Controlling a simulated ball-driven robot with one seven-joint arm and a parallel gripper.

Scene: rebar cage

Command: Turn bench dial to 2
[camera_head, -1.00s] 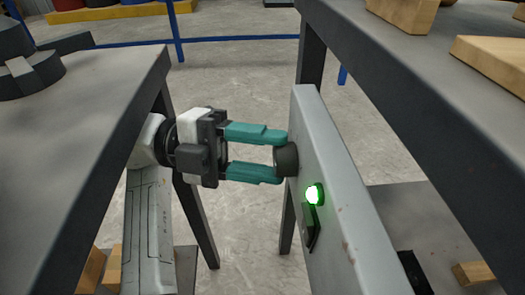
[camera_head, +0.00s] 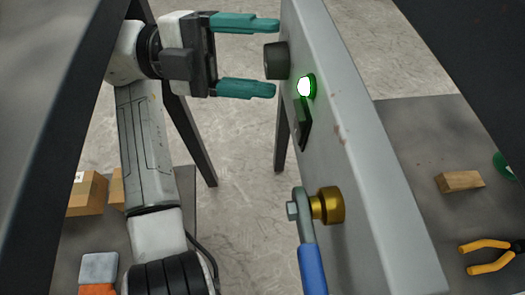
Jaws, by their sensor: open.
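The bench dial is a dark round knob (camera_head: 276,60) on the left face of a grey upright panel (camera_head: 345,130), near its far end. My gripper (camera_head: 277,57) has two teal fingers pointing right at the panel. The fingers are spread wide, one above and one below the knob in the picture, with visible gaps to it. The dial's marks and its number are not visible from here.
Below the knob are a lit green button (camera_head: 306,87) and a dark switch (camera_head: 303,123). Nearer, a blue-handled wrench (camera_head: 311,258) sits at a brass fitting (camera_head: 327,205) on the panel. Dark benches flank both sides.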

